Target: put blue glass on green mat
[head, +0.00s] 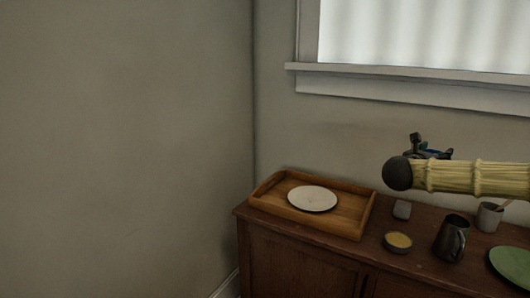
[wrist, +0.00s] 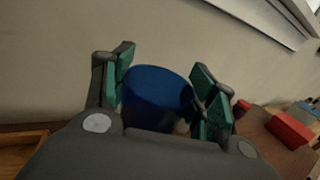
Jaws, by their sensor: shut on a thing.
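A blue glass (wrist: 157,92) is between the two fingers of my gripper (wrist: 166,72) in the wrist view. The fingers with green pads are shut on it. In the head view my gripper (head: 430,150) is above the back of the cabinet top, largely hidden behind my yellow-sleeved arm, and the glass is hard to make out there. The green mat (head: 513,263) lies flat at the right edge of the head view, cut off by the frame. The gripper is to the left of it and higher up.
A wooden tray (head: 263,203) with a white plate (head: 312,198) stands left on the cabinet (head: 300,249). A small grey cup (head: 402,209), a yellow-filled bowl (head: 398,242), a dark mug (head: 452,240) and a grey cup with a stick (head: 489,217) stand between tray and mat. A red block (wrist: 289,131) shows in the wrist view.

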